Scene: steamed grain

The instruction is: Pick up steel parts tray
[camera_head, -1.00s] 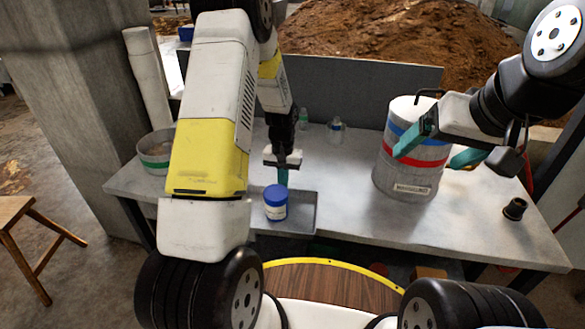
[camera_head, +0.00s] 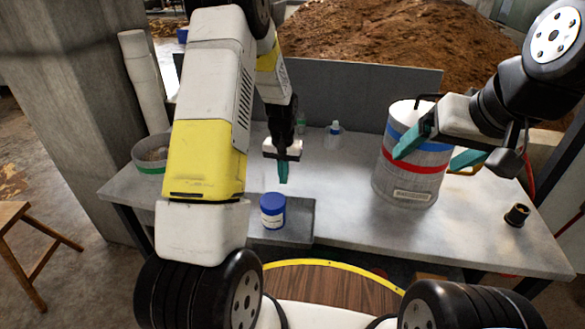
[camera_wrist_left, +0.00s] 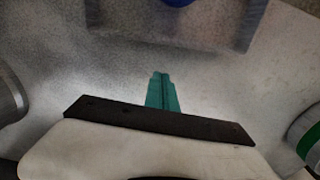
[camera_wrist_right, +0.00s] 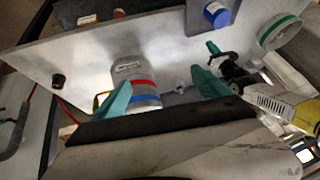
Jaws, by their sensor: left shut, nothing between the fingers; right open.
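The grey steel tray (camera_head: 299,228) lies on the table near its front edge, with a blue-lidded jar (camera_head: 272,211) at its left part. The tray also shows at the top of the left wrist view (camera_wrist_left: 215,28). My left gripper (camera_head: 283,180) is shut and empty, pointing down just behind the tray, apart from it. Its closed teal fingers show in the left wrist view (camera_wrist_left: 161,92). My right gripper (camera_head: 430,154) is open and empty in front of the large canister; its spread fingers show in the right wrist view (camera_wrist_right: 162,96).
A large canister (camera_head: 413,165) with red and blue bands stands right of the tray. A round green-banded container (camera_head: 151,160) is at the left, small bottles (camera_head: 334,130) at the back, and a black cup (camera_head: 517,214) at the right. Table between tray and canister is clear.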

